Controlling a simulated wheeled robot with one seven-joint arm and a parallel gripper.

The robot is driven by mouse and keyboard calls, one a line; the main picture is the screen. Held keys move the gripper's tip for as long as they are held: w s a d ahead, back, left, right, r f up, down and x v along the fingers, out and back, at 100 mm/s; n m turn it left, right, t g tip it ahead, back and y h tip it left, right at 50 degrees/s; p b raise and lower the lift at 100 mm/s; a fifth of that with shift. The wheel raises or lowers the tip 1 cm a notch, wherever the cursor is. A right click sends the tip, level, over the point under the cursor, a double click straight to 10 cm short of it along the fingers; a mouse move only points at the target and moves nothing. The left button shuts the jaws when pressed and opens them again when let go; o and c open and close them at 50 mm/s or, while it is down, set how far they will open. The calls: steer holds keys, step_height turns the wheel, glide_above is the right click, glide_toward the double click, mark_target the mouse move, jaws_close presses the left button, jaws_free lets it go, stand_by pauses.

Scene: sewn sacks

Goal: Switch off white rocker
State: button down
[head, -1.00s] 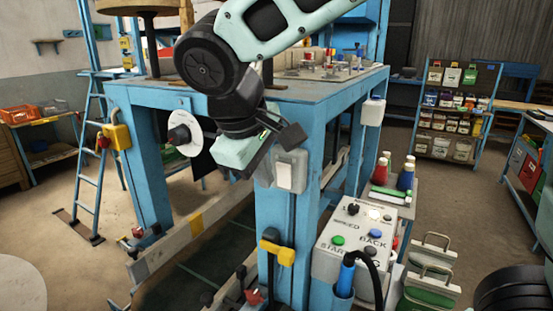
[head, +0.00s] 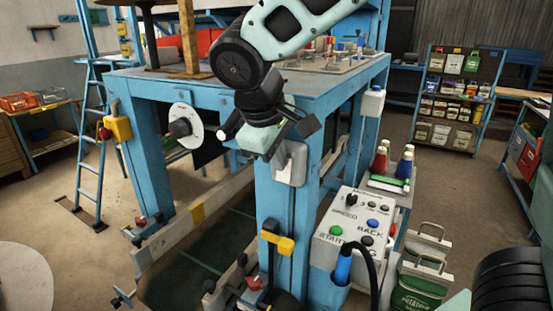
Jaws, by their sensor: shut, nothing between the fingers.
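The white rocker (head: 293,169) sits in a grey box on the front corner post of the blue machine frame, in the head view. My arm comes down from the top, and my gripper (head: 268,157) hangs just left of the rocker, over the edge of its box. The gripper is shut and empty. Its body hides the upper left part of the box. I cannot tell whether the fingertips touch the rocker, nor which way the rocker is tipped.
A control box (head: 352,228) with coloured buttons stands right of the post. Thread cones (head: 403,166) stand on a shelf at right.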

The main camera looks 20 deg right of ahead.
steer(key=shift+r+p, duration=0.65)
steer(key=shift+r, duration=0.15)
steer(key=shift+a, duration=0.1)
